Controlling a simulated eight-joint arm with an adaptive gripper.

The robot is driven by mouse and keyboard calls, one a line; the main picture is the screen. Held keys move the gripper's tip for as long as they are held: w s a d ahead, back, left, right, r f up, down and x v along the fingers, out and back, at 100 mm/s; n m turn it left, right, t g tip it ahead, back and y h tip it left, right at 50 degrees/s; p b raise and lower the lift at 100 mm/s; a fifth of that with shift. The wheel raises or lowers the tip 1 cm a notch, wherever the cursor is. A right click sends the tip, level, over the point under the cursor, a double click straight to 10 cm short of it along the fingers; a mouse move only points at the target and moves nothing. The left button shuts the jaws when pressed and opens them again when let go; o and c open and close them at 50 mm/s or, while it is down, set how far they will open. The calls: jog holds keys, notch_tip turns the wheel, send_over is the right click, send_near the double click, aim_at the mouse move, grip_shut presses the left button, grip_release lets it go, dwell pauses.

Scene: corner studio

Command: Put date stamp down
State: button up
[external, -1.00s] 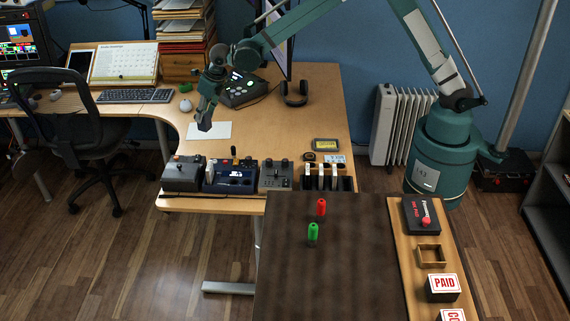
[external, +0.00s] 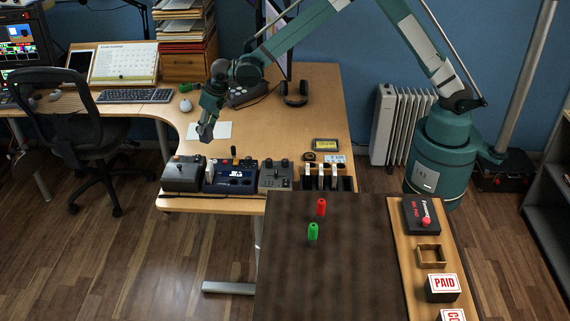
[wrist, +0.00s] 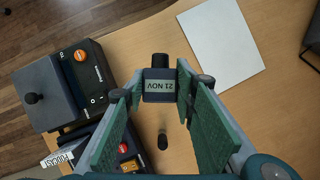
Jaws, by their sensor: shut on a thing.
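The date stamp (wrist: 158,88) is a small dark block with a black knob and a pale face reading "21 NOV". It sits between the green finger pads of my gripper (wrist: 160,95) in the wrist view. In the external view my gripper (external: 206,136) points down over the wooden desk, at the near left of a white paper (external: 228,130). The stamp is hard to tell from the fingertips there. The paper (wrist: 221,46) lies to the upper right of the stamp in the wrist view. I cannot tell whether the stamp touches the desk.
A grey device (external: 184,175), a dark console (external: 231,177) and another control box (external: 275,175) line the desk's front edge. A black upright lever (external: 234,151) stands near my gripper. An open wooden holder (external: 431,255) is on the right-hand board.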

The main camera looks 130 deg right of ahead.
aim_at(206, 137)
jog(key=shift+f, duration=1.15)
jog(key=shift+f+b, duration=0.4)
jog(key=shift+f, duration=1.45)
jog(key=shift+f, duration=0.1)
jog(key=o, duration=1)
jog(key=shift+c, duration=0.2)
jog(key=p+v, duration=0.1)
jog(key=v, duration=1.1)
jog(key=shift+p, duration=0.35)
